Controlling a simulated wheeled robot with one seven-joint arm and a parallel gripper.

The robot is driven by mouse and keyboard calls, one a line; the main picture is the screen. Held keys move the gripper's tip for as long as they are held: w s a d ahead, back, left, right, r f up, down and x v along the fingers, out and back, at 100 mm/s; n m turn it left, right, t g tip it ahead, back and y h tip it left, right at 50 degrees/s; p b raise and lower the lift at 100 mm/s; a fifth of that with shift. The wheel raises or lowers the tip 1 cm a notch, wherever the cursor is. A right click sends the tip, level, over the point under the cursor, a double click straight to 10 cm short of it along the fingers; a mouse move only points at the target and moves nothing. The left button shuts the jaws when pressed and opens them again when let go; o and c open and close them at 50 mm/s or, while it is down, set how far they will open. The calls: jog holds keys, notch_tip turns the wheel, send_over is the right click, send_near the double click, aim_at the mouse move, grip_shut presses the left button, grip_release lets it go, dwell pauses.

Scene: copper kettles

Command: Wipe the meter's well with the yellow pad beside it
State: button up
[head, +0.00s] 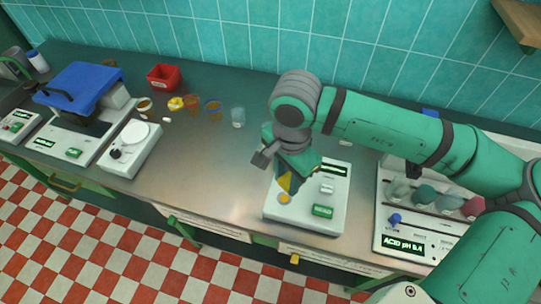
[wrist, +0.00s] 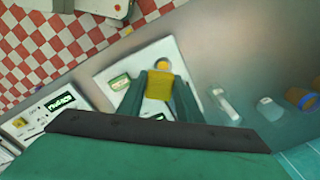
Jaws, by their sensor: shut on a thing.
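The meter is a white box (head: 333,206) on the steel counter, with green displays on its top. It also shows below my gripper in the wrist view (wrist: 107,76). My gripper (head: 288,184) points down over the left part of the meter and is shut on the yellow pad (head: 284,181). In the wrist view the pad (wrist: 158,86) sits between the two green fingers. A round orange-yellow patch, apparently the well (head: 284,198), lies just below the pad. It shows partly past the pad's edge in the wrist view (wrist: 162,64). I cannot tell whether the pad touches it.
A unit reading ACID PH 5.4 (head: 403,243), with several cups, stands at the right. A clear glass (head: 238,117), small coloured cups and a red bin (head: 163,77) stand toward the back left. A white scale-like device (head: 130,148) is at the left. The counter left of the meter is clear.

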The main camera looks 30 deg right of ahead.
jog(key=shift+w+f, duration=0.25)
jog(key=shift+w, duration=0.15)
jog(key=shift+f, duration=2.25)
jog(key=shift+w, duration=0.15)
